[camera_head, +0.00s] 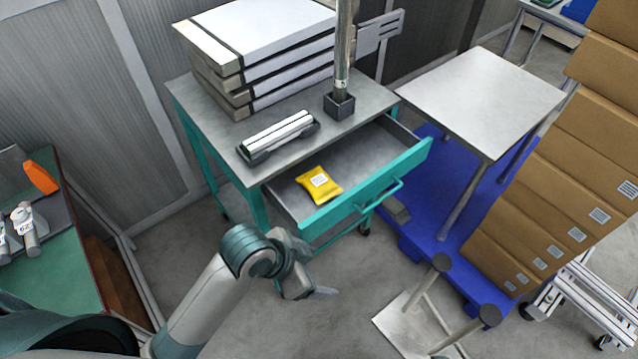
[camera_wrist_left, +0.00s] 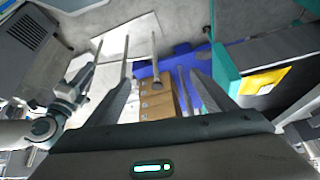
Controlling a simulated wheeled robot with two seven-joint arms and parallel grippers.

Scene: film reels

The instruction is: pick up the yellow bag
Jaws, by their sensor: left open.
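The yellow bag (camera_head: 319,184) with a white label lies in the open drawer (camera_head: 368,197) of the teal cart, near the drawer's left front. In the left wrist view the yellow bag (camera_wrist_left: 264,81) shows at the right. My left gripper (camera_head: 322,293) is in front of the cart, below the drawer in the picture, apart from the bag. In the left wrist view its two fingers (camera_wrist_left: 160,90) stand wide apart with nothing held between them. My right gripper is not clearly in the head view.
The cart top (camera_head: 219,128) bears stacked flat boxes (camera_head: 262,50), a tray of white rolls (camera_head: 278,137) and a metal post (camera_head: 342,60). Cardboard boxes (camera_head: 560,160) lean on a blue pallet (camera_head: 450,228) at right. A green table (camera_head: 60,255) stands at left.

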